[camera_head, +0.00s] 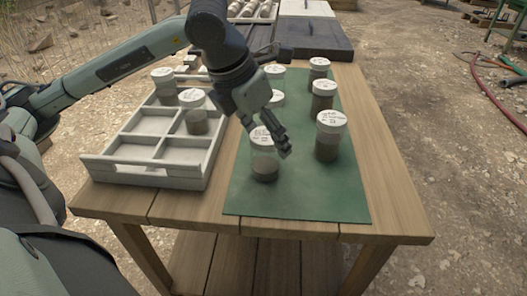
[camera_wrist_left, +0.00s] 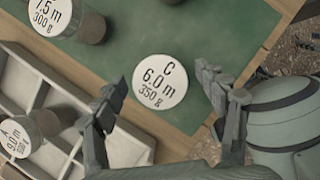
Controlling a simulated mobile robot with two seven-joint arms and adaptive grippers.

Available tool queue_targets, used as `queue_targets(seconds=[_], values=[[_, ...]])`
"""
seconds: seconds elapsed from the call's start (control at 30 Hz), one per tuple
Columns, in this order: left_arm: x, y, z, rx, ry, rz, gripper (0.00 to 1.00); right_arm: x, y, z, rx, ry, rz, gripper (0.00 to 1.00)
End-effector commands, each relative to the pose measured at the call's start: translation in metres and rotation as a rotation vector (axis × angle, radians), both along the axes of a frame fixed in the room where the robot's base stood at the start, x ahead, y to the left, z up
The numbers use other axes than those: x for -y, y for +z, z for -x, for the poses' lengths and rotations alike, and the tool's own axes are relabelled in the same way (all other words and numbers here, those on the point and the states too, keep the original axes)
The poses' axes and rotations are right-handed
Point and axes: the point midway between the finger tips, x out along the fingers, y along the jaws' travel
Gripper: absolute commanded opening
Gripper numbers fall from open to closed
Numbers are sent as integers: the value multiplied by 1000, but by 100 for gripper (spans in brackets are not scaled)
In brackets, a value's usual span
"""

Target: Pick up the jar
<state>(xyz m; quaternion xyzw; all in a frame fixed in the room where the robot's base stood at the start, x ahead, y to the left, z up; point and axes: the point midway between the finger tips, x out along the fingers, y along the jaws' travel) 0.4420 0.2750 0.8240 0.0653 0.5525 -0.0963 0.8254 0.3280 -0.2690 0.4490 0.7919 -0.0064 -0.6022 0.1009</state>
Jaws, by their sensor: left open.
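A clear jar with a white lid and dark contents (camera_head: 265,171) stands upright at the front of the green mat (camera_head: 305,197). In the left wrist view its lid (camera_wrist_left: 160,82) reads "C 6.0 m 350 g". My left gripper (camera_head: 278,138) is open and empty just above and beside this jar in the head view. In the left wrist view its fingers (camera_wrist_left: 163,100) lie on either side of the lid, with the jar's body hidden below it. I cannot tell whether they touch it. My right gripper is not in view.
Several similar jars stand on the mat, the nearest one (camera_head: 329,146) to the right. A white divided crate (camera_head: 142,172) at left holds two jars (camera_head: 195,121). The wooden table's (camera_head: 392,205) right edge is clear. A dark box (camera_head: 315,42) stands behind.

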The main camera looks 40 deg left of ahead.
Motion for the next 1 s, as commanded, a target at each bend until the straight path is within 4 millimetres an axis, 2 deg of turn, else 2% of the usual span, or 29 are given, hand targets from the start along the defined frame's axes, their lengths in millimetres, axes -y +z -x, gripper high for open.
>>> queue_targets(seconds=[0.3, 0.63, 1.0], values=[[3, -43, -12, -2, -2, 3, 72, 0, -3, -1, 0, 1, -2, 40], [4, -49, -15, 0, -2, 3, 72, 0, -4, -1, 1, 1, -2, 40], [4, -49, -15, 0, -2, 3, 26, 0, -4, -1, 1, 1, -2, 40]])
